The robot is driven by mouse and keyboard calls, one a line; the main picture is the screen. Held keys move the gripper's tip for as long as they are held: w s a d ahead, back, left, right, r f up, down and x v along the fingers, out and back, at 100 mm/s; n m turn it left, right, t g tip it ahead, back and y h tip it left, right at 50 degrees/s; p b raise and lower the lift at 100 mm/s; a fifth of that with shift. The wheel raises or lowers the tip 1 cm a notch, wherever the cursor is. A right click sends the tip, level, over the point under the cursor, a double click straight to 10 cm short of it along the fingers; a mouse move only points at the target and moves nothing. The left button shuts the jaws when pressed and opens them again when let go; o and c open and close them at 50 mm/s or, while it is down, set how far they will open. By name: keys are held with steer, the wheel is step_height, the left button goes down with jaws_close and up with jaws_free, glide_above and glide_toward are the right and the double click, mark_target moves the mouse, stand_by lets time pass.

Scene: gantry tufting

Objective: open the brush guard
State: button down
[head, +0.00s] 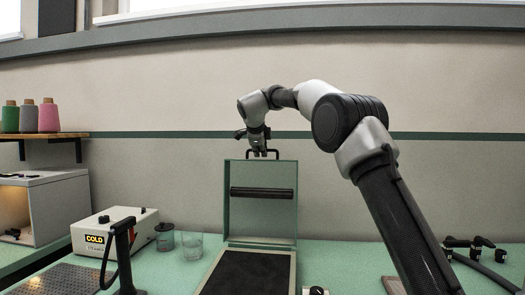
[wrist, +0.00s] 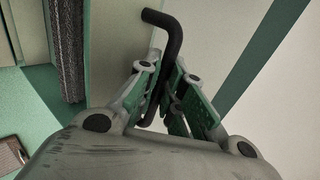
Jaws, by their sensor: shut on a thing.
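The brush guard (head: 261,215) is a green-grey framed lid. In the head view it stands about upright at the back edge of a flat unit with a dark pad (head: 247,274). A black cylindrical brush or bar (head: 262,193) runs across its inner face. Its black handle (head: 275,153) is on the top edge. My gripper (head: 259,153) is at that handle, above the guard. In the wrist view the green-padded fingers of my gripper (wrist: 165,100) are shut on the bent black handle (wrist: 171,40). Part of the handle is hidden between the fingers.
A white box with a "COLD" display (head: 115,230) and clear jars (head: 191,245) stand to the left. A black post (head: 124,255) stands nearer. Yarn cones (head: 48,115) sit on a shelf. Black fittings (head: 478,245) lie to the right. The wall (head: 180,180) is close behind.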

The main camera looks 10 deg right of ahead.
steer(key=shift+w+d+f, duration=0.15)
steer(key=shift+w+d, duration=0.05)
steer(key=shift+w, duration=0.05)
steer(key=c, duration=1.5)
jaws_free()
steer(key=v, duration=1.2)
steer(key=shift+w, duration=0.1)
